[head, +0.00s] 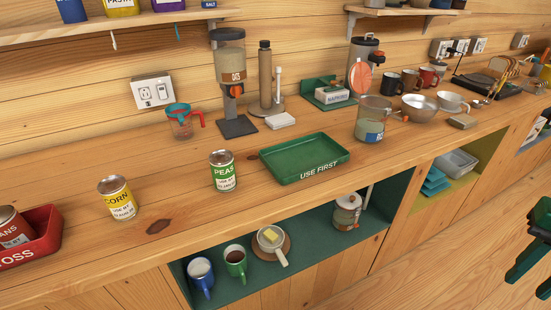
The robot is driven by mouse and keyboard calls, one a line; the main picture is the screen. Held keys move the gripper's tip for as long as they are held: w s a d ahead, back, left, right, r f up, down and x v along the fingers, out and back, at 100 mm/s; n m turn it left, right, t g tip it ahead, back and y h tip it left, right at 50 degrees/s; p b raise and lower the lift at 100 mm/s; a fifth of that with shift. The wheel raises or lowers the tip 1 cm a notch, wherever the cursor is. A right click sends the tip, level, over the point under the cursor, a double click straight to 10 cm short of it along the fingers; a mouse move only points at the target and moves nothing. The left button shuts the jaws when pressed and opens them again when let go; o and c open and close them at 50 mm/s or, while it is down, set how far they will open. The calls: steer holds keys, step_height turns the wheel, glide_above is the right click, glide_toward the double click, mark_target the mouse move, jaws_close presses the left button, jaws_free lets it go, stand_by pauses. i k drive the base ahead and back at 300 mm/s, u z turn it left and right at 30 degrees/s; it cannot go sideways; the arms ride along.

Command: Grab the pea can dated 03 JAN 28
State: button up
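A green-labelled pea can (222,171) stands upright on the wooden counter, left of the green "USE FIRST" tray (277,175). It has a use-by line on a pale band, but the date is too small to read. It is the only pea can I can make out. A yellow-labelled corn can (119,198) stands upright to its left. My gripper (528,284) shows at the right edge, partly cut off, in front of the counter and far from the cans. Its two dark fingers are apart, with nothing seen between them.
A red tray (48,238) at the left edge holds a can. A red-handled measuring cup (180,122) stands behind the pea can. Mugs (235,262) sit on the shelf below. Counter around the pea can is clear.

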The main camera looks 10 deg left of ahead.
mark_target(222, 162)
steer(key=z, duration=1.15)
steer(key=k, duration=2.15)
steer(key=u, duration=0.65)
steer(key=i, duration=1.5)
steer(key=z, duration=0.05)
